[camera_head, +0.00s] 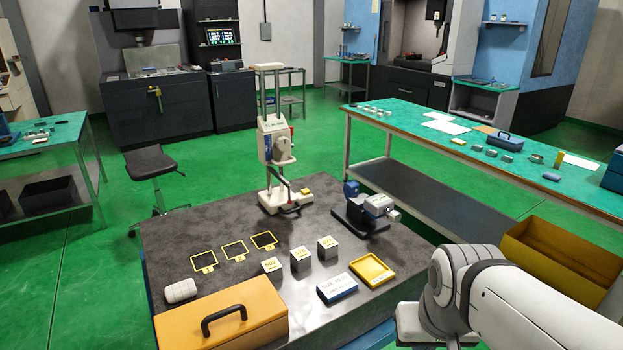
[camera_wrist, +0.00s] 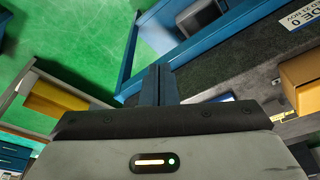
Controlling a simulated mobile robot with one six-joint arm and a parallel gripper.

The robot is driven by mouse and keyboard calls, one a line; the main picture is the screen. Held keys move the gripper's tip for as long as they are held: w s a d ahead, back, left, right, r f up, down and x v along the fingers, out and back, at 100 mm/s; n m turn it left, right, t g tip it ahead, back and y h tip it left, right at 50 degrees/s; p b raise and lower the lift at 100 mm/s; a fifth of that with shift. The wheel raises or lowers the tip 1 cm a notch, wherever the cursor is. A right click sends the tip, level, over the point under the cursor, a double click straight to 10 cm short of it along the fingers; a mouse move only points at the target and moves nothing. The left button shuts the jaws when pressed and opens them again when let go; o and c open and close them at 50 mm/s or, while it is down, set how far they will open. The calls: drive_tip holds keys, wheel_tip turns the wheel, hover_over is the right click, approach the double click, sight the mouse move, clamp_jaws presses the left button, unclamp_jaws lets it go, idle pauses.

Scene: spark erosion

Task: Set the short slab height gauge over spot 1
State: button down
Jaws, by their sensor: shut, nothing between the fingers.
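Three yellow-outlined spots lie left of the gauge: near left (camera_head: 203,261), middle (camera_head: 235,250) and far right (camera_head: 264,240). Their numbers are too small to read surely, and all look empty.
A yellow case (camera_head: 240,308) with a black handle sits at the slab's front. A white roll (camera_head: 180,290), a blue-and-white labelled box (camera_head: 337,287) and a yellow tray (camera_head: 371,270) lie nearby. A green bench (camera_head: 410,122) stands right, with a yellow bin (camera_head: 565,250) by its near end.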

drive_tip(key=w+r+m+t+b, duration=0.1)
drive_tip(key=w+r+m+t, duration=0.15)
drive_tip(key=w, duration=0.75)
drive_tip(key=w+r+m+t, duration=0.15)
drive_tip(key=w+t, duration=0.25)
drive_tip(key=w, duration=0.5)
drive_tip(key=w+r+m+t+b, duration=0.1)
drive_tip(key=w+m+t, duration=0.15)
drive_tip(key=w, duration=0.75)
drive_tip(key=w+a+m+y+b, duration=0.1)
drive_tip(key=w+a+y, duration=0.8)
drive_tip(key=a+y, duration=0.3)
drive_tip(key=shift+f+y+b, duration=0.3)
drive_tip(key=shift+y, duration=0.5)
drive_tip(key=shift+w+a+m, duration=0.1)
drive_tip(key=shift+w+m, duration=0.05)
drive_tip(key=shift+m, duration=0.1)
drive_tip(key=w+a, duration=0.4)
drive_tip(key=a, duration=0.6)
drive_tip(key=shift+a, duration=0.35)
